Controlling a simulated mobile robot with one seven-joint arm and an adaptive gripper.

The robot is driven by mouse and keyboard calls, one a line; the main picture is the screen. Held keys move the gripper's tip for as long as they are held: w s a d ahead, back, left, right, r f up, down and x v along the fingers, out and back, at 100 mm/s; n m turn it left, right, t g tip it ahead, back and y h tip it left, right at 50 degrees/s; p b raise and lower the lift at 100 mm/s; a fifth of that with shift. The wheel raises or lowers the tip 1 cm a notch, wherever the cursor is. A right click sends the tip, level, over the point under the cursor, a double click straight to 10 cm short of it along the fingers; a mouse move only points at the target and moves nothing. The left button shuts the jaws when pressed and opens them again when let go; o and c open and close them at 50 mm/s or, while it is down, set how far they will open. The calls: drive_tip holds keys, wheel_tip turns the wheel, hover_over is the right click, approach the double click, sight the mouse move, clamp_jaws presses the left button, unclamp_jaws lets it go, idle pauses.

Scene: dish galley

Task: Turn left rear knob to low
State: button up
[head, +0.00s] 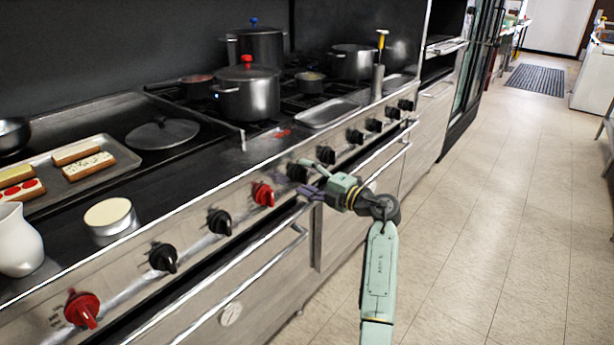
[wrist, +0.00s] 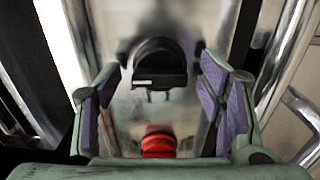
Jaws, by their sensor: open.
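A row of black and red knobs runs along the stove's front panel (head: 195,254). My gripper (head: 307,178) is open in front of a black knob (head: 296,172), and its fingers partly cover that knob in the head view. In the wrist view the black knob (wrist: 160,65) lies ahead between the spread purple-padded fingers (wrist: 162,86), with a gap on each side. I see no contact. A red knob (head: 263,194) sits just left of it and shows low in the wrist view (wrist: 158,142). I cannot read any label telling which knob is left rear.
Other black knobs (head: 325,155) continue to the right, and more lie left (head: 220,222). A metal handrail (head: 262,268) runs below the panel. Pots (head: 246,95) and a griddle tray of food (head: 45,172) are on the stovetop. The floor to the right is clear.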

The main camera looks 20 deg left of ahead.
drive_tip(key=shift+a, duration=0.1)
drive_tip(key=shift+c, duration=0.5)
drive_tip(key=c, duration=1.1)
